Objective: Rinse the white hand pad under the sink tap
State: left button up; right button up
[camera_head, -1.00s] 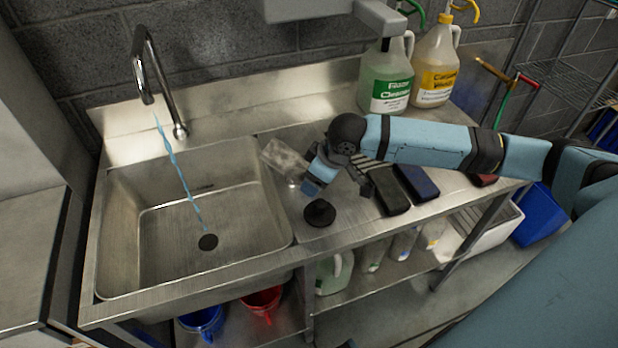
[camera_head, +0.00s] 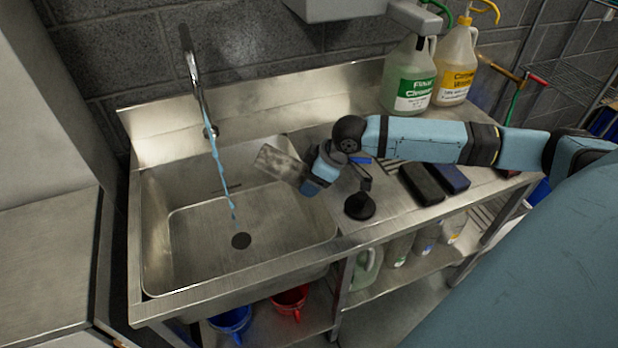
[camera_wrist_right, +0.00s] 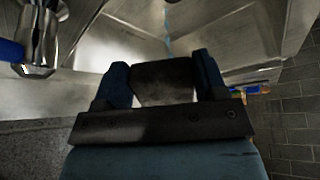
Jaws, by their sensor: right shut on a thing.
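My right gripper (camera_head: 308,178) is shut on the hand pad (camera_head: 280,162), a pale, grimy grey-white block. In the head view the pad reaches over the right rim of the steel sink (camera_head: 185,242), right of the tap. The tap (camera_head: 193,75) is running. Its water stream (camera_head: 222,180) falls towards the drain, with a gap between it and the pad. In the right wrist view the pad (camera_wrist_right: 165,80) sits between both fingers of the gripper (camera_wrist_right: 163,82) and looks dark in shadow. My left gripper is not in view.
On the counter are a round black object (camera_head: 359,206), a black pad (camera_head: 421,183) and a dark blue pad (camera_head: 451,177). The green-labelled jug (camera_head: 409,85) and yellow-labelled jug (camera_head: 456,70) stand at the back right. The sink's interior is clear.

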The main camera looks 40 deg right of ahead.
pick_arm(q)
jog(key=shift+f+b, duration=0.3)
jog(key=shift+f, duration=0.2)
pick_arm(e)
jog(key=w+a, duration=0.8)
jog(key=w, duration=0.2)
jog(key=shift+a, duration=0.2)
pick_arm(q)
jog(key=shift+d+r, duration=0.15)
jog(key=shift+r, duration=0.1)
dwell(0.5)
pick_arm(e)
jog(key=shift+s, duration=0.1)
dwell(2.8)
